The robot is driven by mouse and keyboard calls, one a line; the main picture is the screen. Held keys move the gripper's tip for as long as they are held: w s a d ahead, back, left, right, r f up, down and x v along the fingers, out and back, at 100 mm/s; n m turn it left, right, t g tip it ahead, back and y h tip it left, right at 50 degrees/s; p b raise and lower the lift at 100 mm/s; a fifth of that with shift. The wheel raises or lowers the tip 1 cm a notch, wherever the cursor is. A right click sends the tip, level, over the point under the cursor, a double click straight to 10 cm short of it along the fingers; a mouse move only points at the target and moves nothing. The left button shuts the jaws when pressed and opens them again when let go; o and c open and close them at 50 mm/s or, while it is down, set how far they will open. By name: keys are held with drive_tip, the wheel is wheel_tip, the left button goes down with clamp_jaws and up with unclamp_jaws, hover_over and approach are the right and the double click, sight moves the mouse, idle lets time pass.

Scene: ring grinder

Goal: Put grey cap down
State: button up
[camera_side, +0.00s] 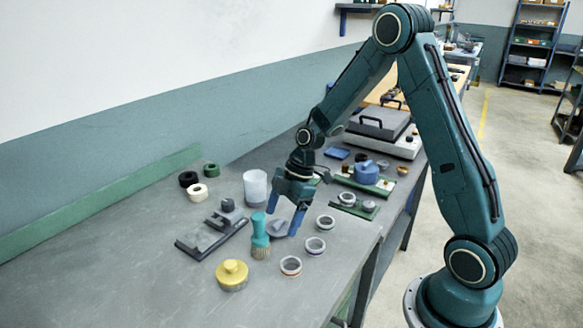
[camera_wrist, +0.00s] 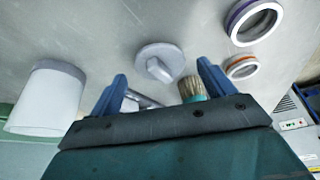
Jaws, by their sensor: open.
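The grey cap (camera_side: 276,228) is a flat grey disc with a raised grip bar on top. It lies on the grey bench, and in the wrist view the cap (camera_wrist: 172,53) shows whole, grip bar upward. My gripper (camera_side: 284,218) is open just above the cap. In the wrist view the fingertips of my gripper (camera_wrist: 161,69) stand apart on either side of the cap's near edge, with nothing held between them. In the side view the blue fingers partly cover the cap.
A teal brush (camera_side: 260,237) stands close left of the cap. A white cup (camera_side: 255,188) is behind, and a dark fixture (camera_side: 205,240) lies left. A yellow-topped pot (camera_side: 232,274) is in front. Several rings (camera_side: 315,245) lie right. The bench's left front is clear.

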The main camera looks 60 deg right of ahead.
drive_tip(key=v, duration=1)
drive_tip(key=shift+r, duration=0.35)
drive_tip(key=shift+s+r, duration=0.1)
drive_tip(key=s+a+r+m+t+h, duration=0.2)
drive_tip(key=s+a+r+m+h, duration=0.1)
drive_tip(key=s+a+r+m, duration=0.5)
drive_tip(key=s+r+m+t, duration=0.1)
drive_tip(key=s+m, duration=0.1)
drive_tip(key=s, duration=0.4)
drive_tip(key=s+r+m+h, duration=0.1)
drive_tip(key=s+r+m, duration=0.1)
drive_tip(key=s, duration=0.5)
drive_tip(key=shift+s+r+m+t, duration=0.25)
drive_tip(key=shift+m+t, duration=0.15)
drive_tip(key=shift+m, duration=0.3)
